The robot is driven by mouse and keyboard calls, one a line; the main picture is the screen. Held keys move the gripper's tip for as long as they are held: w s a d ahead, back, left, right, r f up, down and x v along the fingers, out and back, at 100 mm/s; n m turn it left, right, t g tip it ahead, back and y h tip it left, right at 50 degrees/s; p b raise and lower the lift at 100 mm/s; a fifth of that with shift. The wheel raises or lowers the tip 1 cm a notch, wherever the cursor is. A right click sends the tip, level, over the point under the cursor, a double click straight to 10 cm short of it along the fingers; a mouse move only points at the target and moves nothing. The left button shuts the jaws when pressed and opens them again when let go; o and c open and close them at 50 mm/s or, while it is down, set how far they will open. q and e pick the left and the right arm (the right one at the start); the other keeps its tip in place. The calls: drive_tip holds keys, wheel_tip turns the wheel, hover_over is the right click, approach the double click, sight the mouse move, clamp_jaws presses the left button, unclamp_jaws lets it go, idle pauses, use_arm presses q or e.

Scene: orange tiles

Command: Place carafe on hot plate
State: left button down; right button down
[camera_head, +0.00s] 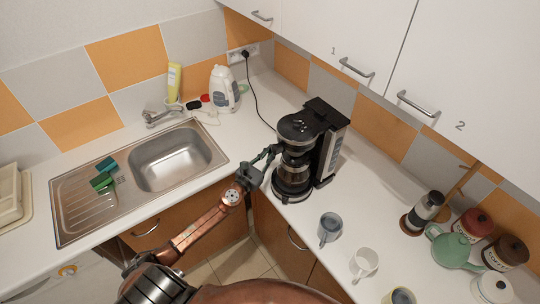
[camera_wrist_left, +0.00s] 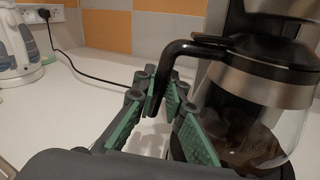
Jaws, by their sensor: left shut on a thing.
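The carafe (camera_head: 292,180) is glass with a black handle and lid and some dark coffee inside. It stands in the coffee machine (camera_head: 326,150), under the brew head, at the hot plate (camera_head: 288,196), which is mostly hidden beneath it. My left gripper (camera_head: 268,157) is at the carafe's left side, shut on its handle. In the left wrist view the green-padded fingers (camera_wrist_left: 158,100) are on both sides of the black handle (camera_wrist_left: 180,48), and the carafe (camera_wrist_left: 250,110) fills the right. The exact contact between carafe and plate is hidden. My right gripper does not show.
A blue-grey mug (camera_head: 330,229) and a white mug (camera_head: 364,262) stand right of the machine. A sink (camera_head: 172,157) lies to the left. A white kettle (camera_head: 223,90) and a black cord are behind. Wall cabinets (camera_head: 350,40) hang above. The counter between sink and machine is clear.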

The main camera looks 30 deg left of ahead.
use_arm(q)
drive_tip(key=shift+s+f, duration=0.15)
drive_tip(key=shift+f, duration=0.5)
drive_tip(key=shift+s+r, duration=0.1)
drive_tip(key=shift+r, duration=0.1)
drive_tip(key=shift+f, duration=0.25)
drive_tip(key=c, duration=2)
unclamp_jaws()
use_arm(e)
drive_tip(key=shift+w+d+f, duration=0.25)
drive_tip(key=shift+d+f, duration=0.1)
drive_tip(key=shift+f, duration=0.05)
